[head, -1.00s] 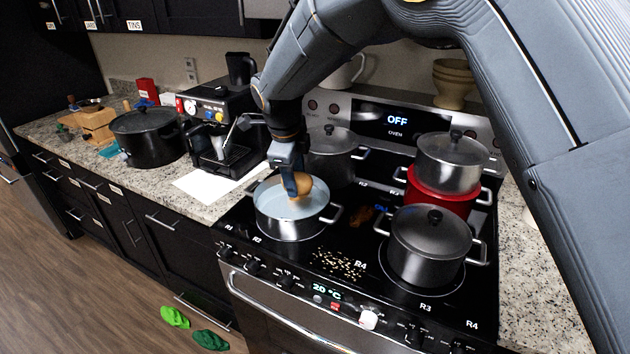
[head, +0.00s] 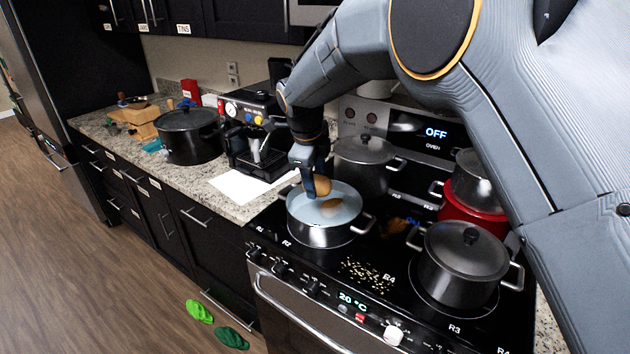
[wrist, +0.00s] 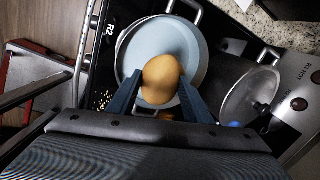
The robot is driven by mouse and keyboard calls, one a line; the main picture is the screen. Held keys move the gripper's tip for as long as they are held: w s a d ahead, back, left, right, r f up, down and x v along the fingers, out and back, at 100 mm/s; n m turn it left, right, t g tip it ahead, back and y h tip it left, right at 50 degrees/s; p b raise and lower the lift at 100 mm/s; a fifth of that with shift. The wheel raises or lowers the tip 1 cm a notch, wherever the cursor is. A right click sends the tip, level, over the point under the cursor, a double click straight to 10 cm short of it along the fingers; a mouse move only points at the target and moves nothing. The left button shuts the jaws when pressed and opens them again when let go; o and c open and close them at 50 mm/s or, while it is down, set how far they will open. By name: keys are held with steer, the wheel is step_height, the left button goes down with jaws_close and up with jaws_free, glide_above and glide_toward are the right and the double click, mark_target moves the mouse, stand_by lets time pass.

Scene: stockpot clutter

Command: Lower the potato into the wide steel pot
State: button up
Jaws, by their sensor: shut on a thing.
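The wide steel pot (head: 318,237) stands open at the front left of the stove, with a pale blue-grey inside. My gripper (head: 320,187) points down over it, with its fingers shut on the potato (head: 322,184). In the wrist view the brown potato (wrist: 162,76) sits between the two fingertips of my gripper (wrist: 160,86), with the pale inside of the pot (wrist: 165,32) behind it. A brown patch shows in the pot just below the potato in the head view; I cannot tell whether it is a reflection.
A lidded dark pot (head: 464,255) stands front right, and another (head: 364,172) stands behind the steel pot. A red pot (head: 462,212) with a lidded pot on it stands back right. A coffee machine (head: 250,135), white sheet (head: 240,187) and large black pot (head: 188,137) are left.

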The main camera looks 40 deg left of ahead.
stand_by(0.6)
steer(key=shift+f+b, duration=1.75)
steer(key=shift+f, duration=1.95)
steer(key=shift+f+b, duration=0.85)
steer(key=shift+f, duration=0.85)
steer(key=o, duration=1.2)
steer(key=shift+o, duration=0.2)
steer(key=shift+f, duration=0.1)
steer(key=b+v, duration=0.2)
steer(key=v, duration=0.6)
steer(key=shift+w+b, duration=0.15)
steer(key=shift+b, duration=0.25)
steer(key=shift+a, duration=0.1)
